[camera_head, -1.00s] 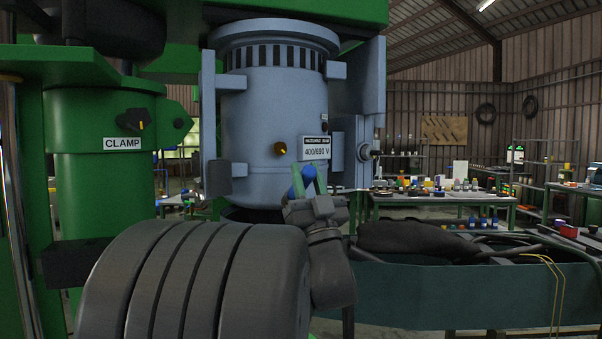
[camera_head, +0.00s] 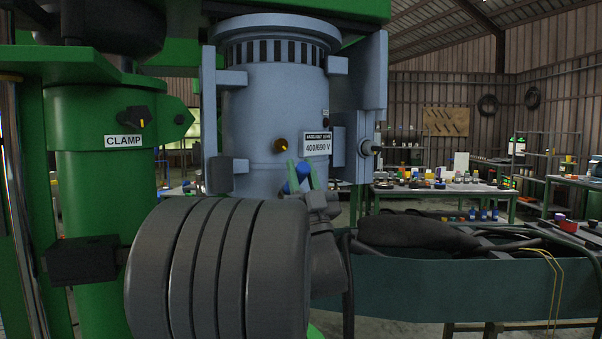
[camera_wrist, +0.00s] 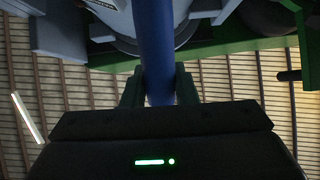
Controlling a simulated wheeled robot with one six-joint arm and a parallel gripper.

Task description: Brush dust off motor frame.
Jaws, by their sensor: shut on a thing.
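The motor frame (camera_head: 262,110) is a light blue-grey cylinder with side brackets and a 400/690 V label, hanging upright in the green machine. My gripper (camera_head: 302,181) is in front of its lower part, just below the label. It is shut on a blue-handled tool (camera_head: 290,187), which I take to be the brush. In the wrist view the blue handle (camera_wrist: 154,50) stands between the two green fingers (camera_wrist: 153,88) and runs up toward the motor's underside. The brush's working end is not clear in either view, and I cannot tell whether it touches the frame. No dust can be made out.
A green clamp column (camera_head: 110,160) stands at the left. A blue-green trough (camera_head: 450,290) with a black bundle (camera_head: 405,232) lies to the right. Workbenches with small items stand farther back, and the air right of the motor is open.

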